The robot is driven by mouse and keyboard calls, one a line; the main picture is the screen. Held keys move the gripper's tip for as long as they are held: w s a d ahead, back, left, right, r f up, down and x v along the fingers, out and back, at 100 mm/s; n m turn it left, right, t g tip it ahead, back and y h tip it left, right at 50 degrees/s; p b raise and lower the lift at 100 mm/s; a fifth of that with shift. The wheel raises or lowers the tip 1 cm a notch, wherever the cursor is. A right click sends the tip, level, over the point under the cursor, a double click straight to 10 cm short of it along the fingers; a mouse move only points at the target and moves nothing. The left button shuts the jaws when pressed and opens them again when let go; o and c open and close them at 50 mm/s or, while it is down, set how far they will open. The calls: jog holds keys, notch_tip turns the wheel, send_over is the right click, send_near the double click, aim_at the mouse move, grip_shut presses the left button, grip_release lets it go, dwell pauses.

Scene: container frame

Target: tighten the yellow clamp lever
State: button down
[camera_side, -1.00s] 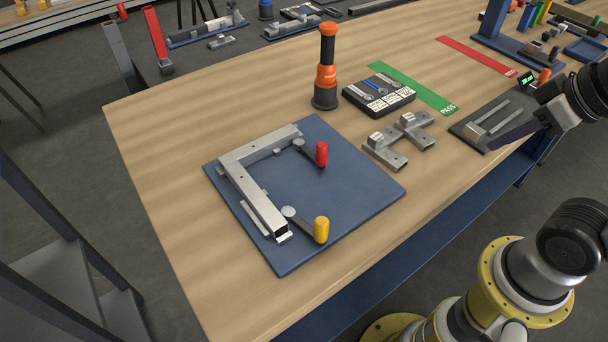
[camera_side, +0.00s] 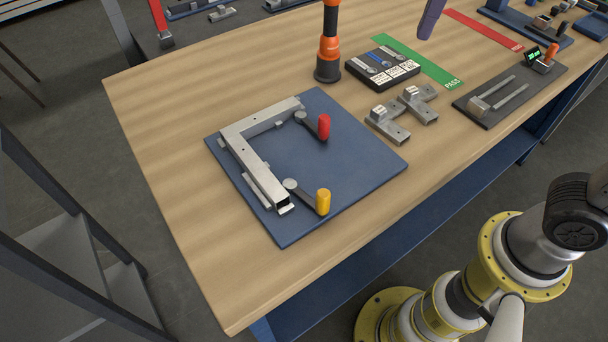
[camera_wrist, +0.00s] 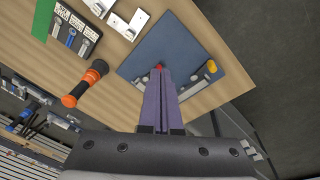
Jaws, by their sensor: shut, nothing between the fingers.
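The yellow clamp lever (camera_side: 323,202) stands at the near corner of a blue plate (camera_side: 345,160); its dark arm reaches left to a pivot beside a grey L-shaped metal frame (camera_side: 262,182). A red-handled clamp lever (camera_side: 323,127) stands farther back on the plate. In the wrist view the yellow handle (camera_wrist: 212,66) is at the right of the plate, and the red handle (camera_wrist: 159,67) shows just beyond my fingertips, partly hidden. My gripper (camera_side: 428,32) has purple fingers, shut and empty, at the top of the side view, well above the table and apart from both levers.
An orange-and-black driver (camera_side: 329,50) stands upright behind the plate, a tall obstacle. A black tool case (camera_side: 382,66), grey metal brackets (camera_side: 403,115) and a dark gauge board (camera_side: 510,92) lie to the right. Green and red strips mark the back. The table's left and front are clear.

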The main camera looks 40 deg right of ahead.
jog(key=w+a+f+n+g+h, duration=0.1)
jog(key=a+f+n, duration=0.15)
jog(key=a, duration=0.55)
jog(key=w+a+f+n+g, duration=0.1)
jog(key=w+a+f, duration=0.1)
jog(key=a+f, duration=0.35)
jog(key=w+a+f+n+h, duration=0.1)
jog(key=a+n, duration=0.1)
jog(key=a, duration=0.7)
jog(key=shift+n+g+h, duration=0.3)
jog(key=shift+n, duration=0.45)
jog(key=s+f, duration=0.1)
jog(key=f, duration=0.3)
jog(key=s+a+f, duration=0.1)
jog(key=f, duration=0.3)
jog(key=s+f, duration=0.1)
jog(key=f, duration=0.4)
jog(key=shift+s+a, duration=0.35)
jog(key=d, duration=0.2)
jog(key=shift+s+d+f, duration=0.3)
jog(key=shift+s, duration=0.1)
jog(key=shift+s+d, duration=0.2)
jog(key=shift+d, duration=0.45)
